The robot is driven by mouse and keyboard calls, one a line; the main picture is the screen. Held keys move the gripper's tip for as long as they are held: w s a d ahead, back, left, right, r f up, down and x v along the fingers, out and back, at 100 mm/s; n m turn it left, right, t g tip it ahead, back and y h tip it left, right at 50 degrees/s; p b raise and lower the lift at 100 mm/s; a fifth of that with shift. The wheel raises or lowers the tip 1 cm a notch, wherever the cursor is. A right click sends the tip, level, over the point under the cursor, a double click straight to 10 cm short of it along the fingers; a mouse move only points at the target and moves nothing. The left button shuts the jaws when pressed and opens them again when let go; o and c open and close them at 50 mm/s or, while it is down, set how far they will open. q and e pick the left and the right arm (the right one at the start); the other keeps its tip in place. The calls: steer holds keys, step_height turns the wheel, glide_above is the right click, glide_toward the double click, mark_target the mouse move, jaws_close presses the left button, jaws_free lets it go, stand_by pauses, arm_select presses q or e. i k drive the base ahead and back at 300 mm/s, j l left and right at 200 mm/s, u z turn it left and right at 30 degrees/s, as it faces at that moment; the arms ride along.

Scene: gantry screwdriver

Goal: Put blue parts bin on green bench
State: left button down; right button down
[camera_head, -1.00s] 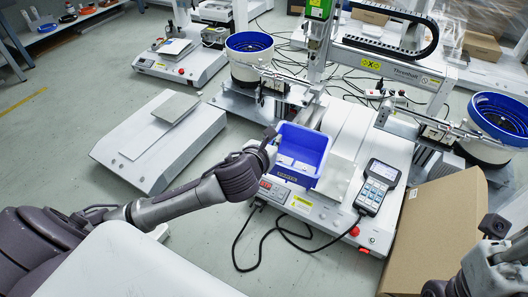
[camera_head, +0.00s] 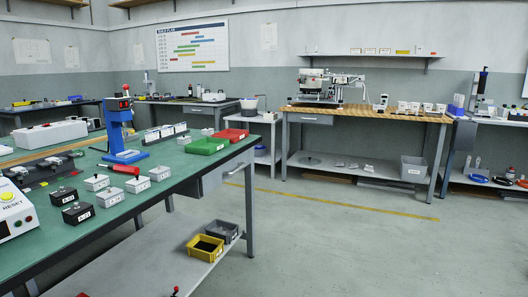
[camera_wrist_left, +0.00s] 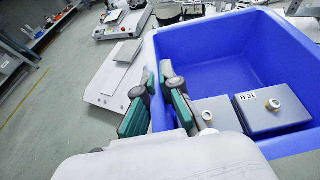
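The blue parts bin (camera_wrist_left: 210,50) fills the right of the left wrist view. My left gripper (camera_wrist_left: 158,98) has one green-padded finger outside the bin's near-left wall and one inside, shut on that wall. The green bench (camera_head: 150,188) runs along the left of the head view. Neither the bin nor my grippers show in the head view now. My right gripper is in no current view.
The bench carries grey and black boxes (camera_head: 78,213), a blue press (camera_head: 119,120), a green tray (camera_head: 207,146) and a red tray (camera_head: 231,135). Bare green surface lies between the boxes and the front edge. Floor (camera_head: 340,240) to the right is clear.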

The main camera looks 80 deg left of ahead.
mark_target(180, 162)
steer(key=u, duration=2.1)
